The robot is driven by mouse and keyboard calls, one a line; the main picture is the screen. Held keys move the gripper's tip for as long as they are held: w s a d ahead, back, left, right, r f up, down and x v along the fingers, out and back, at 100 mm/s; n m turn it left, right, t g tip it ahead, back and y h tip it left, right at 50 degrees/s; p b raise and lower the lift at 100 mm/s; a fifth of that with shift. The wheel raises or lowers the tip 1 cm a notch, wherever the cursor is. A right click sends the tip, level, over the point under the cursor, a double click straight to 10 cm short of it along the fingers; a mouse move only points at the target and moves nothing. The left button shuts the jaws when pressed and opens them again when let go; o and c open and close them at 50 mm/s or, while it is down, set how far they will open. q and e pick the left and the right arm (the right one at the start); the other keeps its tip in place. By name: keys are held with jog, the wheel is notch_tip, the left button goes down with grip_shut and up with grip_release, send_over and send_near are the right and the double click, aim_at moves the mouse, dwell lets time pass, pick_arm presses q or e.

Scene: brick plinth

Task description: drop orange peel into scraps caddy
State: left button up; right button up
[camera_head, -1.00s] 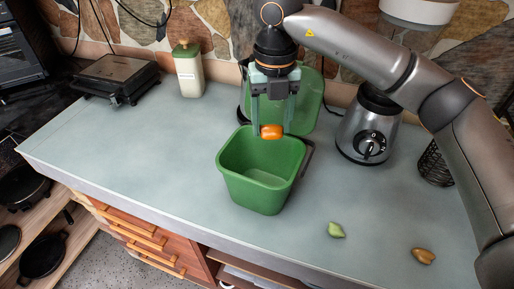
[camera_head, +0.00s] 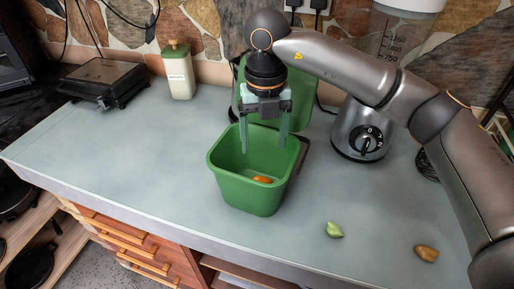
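The orange peel (camera_head: 263,180) lies inside the green scraps caddy (camera_head: 246,197), low in it, partly hidden by the front wall. The caddy stands upright on the counter with its green lid (camera_head: 301,97) raised behind it. My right gripper (camera_head: 264,150) points down over the caddy, its fingers spread apart and empty, with the tips at about the opening. My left gripper is not in view.
A green scrap (camera_head: 334,230) and a brown scrap (camera_head: 427,253) lie on the counter at the front right. A blender (camera_head: 361,131) stands right of the caddy. A canister (camera_head: 178,72) and a black grill (camera_head: 108,82) stand at the back left. The left counter is clear.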

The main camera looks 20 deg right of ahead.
jog(key=shift+o, duration=1.1)
jog(key=shift+r, duration=0.1)
notch_tip(320, 180, up, 12)
jog(key=shift+r, duration=0.15)
